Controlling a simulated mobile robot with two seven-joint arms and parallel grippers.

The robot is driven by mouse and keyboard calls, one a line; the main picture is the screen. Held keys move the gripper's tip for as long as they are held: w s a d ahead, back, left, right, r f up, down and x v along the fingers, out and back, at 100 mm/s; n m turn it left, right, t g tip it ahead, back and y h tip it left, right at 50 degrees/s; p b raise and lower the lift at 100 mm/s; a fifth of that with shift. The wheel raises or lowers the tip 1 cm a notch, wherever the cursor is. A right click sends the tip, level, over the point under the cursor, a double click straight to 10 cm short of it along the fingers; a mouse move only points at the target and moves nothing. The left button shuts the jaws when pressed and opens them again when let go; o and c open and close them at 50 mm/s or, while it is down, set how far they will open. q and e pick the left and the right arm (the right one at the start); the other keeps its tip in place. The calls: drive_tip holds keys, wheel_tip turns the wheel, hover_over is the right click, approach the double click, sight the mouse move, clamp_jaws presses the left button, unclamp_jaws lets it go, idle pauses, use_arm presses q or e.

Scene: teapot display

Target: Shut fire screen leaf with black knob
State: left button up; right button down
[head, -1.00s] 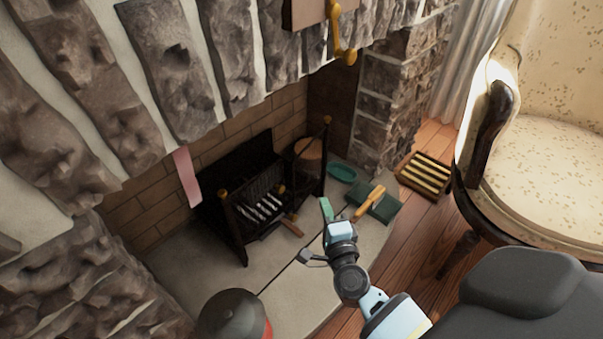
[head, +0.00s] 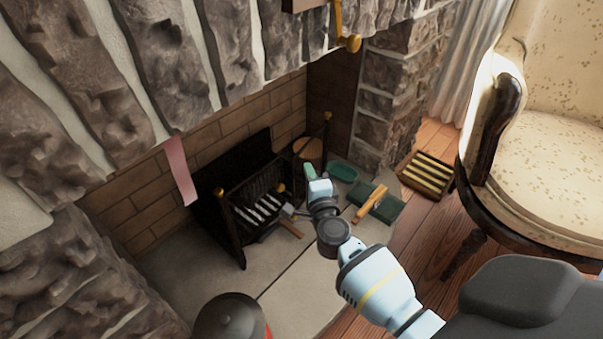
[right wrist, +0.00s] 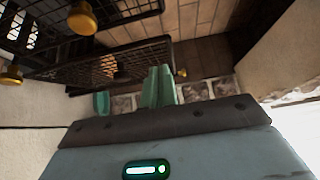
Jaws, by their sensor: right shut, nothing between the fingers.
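The black fire screen (head: 232,232) stands on the hearth around the grate, with brass-coloured knobs on its posts. One dark leaf (head: 323,145) stands out at the right, behind my gripper. In the right wrist view, a dark mesh leaf (right wrist: 120,62) runs across beyond my fingers, with a brass knob (right wrist: 181,72) near its end. My left gripper is out of view.
An armchair (head: 545,150) stands at right. A black-and-red vessel (head: 232,318) stands at the front.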

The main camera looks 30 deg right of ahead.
drive_tip(key=shift+w+a, duration=0.2)
drive_tip(key=shift+w, duration=0.3)
drive_tip(key=shift+w+a, duration=0.2)
drive_tip(key=shift+w, duration=0.25)
drive_tip(key=shift+b, duration=0.3)
drive_tip(key=shift+w+a+m+h, duration=0.25)
drive_tip(key=shift+w+m+h, duration=0.05)
drive_tip(key=shift+w+h, duration=0.1)
drive_tip(key=w+m+g+h, duration=0.1)
drive_tip(key=w+a+h+b, duration=0.1)
drive_tip(key=shift+w+a+r+m+g+h, duration=0.1)
drive_tip(key=shift+w+a+m+g+h, duration=0.1)
drive_tip(key=shift+w+m+g+h, duration=0.15)
drive_tip(key=shift+r, duration=0.1)
drive_tip(key=shift+s, duration=0.1)
